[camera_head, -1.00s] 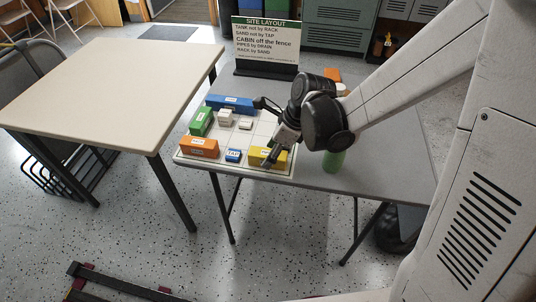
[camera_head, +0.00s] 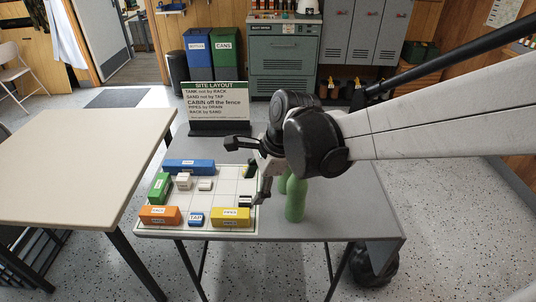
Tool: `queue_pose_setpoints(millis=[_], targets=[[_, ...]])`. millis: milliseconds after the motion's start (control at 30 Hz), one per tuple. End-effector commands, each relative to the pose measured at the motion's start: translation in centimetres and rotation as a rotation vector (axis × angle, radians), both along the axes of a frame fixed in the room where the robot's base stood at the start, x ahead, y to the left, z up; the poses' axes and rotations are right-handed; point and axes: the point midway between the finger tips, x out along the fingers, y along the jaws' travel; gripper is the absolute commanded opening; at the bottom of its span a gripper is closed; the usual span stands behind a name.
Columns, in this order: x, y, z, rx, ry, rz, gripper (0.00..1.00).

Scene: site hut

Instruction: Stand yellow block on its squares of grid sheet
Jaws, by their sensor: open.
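The yellow block (camera_head: 231,217), with a white label, lies at the front right corner of the white grid sheet (camera_head: 222,196). It sits flat on the sheet, close to its front edge. My gripper (camera_head: 250,168) is open and empty above the right side of the sheet, behind the yellow block and apart from it. Its fingers are spread wide, one toward the back and one toward the front.
A blue block (camera_head: 190,166), green block (camera_head: 159,187), orange block (camera_head: 160,215) and small blue block (camera_head: 196,219) surround two pale blocks on the sheet. A green bottle (camera_head: 295,203) stands right of the sheet. The layout sign (camera_head: 218,105) stands behind.

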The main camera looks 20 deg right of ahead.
Motion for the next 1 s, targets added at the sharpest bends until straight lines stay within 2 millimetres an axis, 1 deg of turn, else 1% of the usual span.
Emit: queue_pose_setpoints(millis=[33,200,500,700,800,900,1000], targets=[[-0.9,-0.6,0.8,-0.034,-0.044,0.066,0.51],[-3.1,-2.4,2.9,-0.178,-0.199,0.325,0.51],[-7.4,-5.5,5.6,-0.480,-0.412,0.795,0.51],[-9.9,-7.2,6.6,-0.693,-0.501,1.094,0.51],[-10.8,-7.8,6.8,-0.774,-0.522,1.204,0.51],[-11.3,-8.2,7.0,-0.828,-0.535,1.277,0.51],[-11.5,-8.3,7.0,-0.854,-0.539,1.314,0.51]])
